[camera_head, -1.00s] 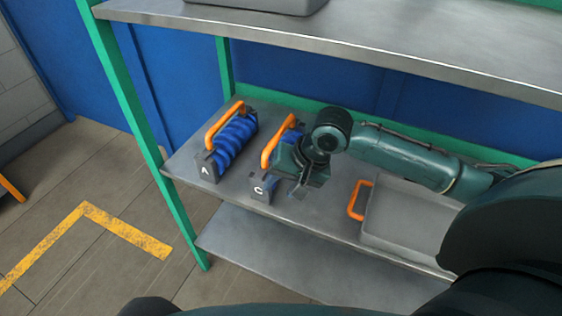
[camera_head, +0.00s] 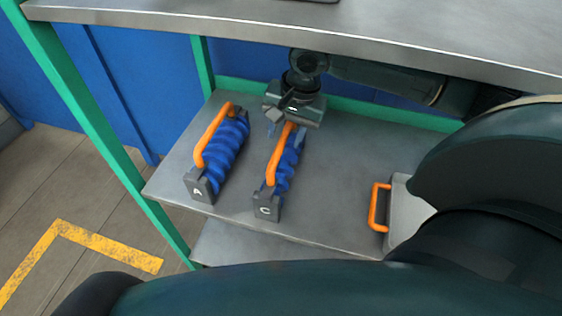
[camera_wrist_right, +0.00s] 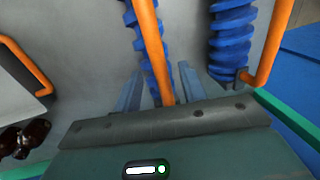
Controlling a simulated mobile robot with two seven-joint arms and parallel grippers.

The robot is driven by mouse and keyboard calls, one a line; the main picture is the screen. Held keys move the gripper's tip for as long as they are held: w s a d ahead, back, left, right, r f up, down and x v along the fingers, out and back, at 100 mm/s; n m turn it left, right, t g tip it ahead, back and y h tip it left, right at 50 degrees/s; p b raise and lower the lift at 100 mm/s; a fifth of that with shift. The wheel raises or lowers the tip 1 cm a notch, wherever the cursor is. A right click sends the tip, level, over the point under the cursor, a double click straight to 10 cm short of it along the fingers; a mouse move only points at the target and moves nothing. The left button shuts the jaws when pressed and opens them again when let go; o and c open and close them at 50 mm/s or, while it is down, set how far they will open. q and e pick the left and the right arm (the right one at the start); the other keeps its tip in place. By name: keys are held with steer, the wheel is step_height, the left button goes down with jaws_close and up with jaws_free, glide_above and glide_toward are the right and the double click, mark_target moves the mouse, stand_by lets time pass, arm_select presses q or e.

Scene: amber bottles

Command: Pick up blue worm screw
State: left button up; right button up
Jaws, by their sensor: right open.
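Two blue worm screws with orange handles and grey end blocks lie side by side on the lower metal shelf. The one marked A (camera_head: 225,150) is at left; the one marked C (camera_head: 289,165) is to its right. My right gripper (camera_head: 284,128) is open at the far end of screw C, above its handle. In the right wrist view, the open fingers (camera_wrist_right: 158,88) stand either side of the orange handle (camera_wrist_right: 150,40) of screw C (camera_wrist_right: 139,35), with screw A (camera_wrist_right: 231,40) to the right. Contact with the handle cannot be told. My left gripper is not in view.
The upper shelf (camera_head: 420,55) overhangs the arm. A grey tray (camera_head: 405,215) with an orange handle stands at right on the lower shelf (camera_head: 335,190). Dark amber bottles (camera_wrist_right: 22,138) show in the right wrist view. A green post (camera_head: 85,110) stands at left.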

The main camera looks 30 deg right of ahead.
mark_target(283, 159)
steer(key=f, duration=0.3)
steer(key=a+f, duration=0.1)
steer(key=shift+w+f, duration=0.2)
steer(key=shift+w, duration=0.05)
jaws_close()
steer(key=shift+w+r, duration=0.1)
steer(key=shift+r, duration=0.05)
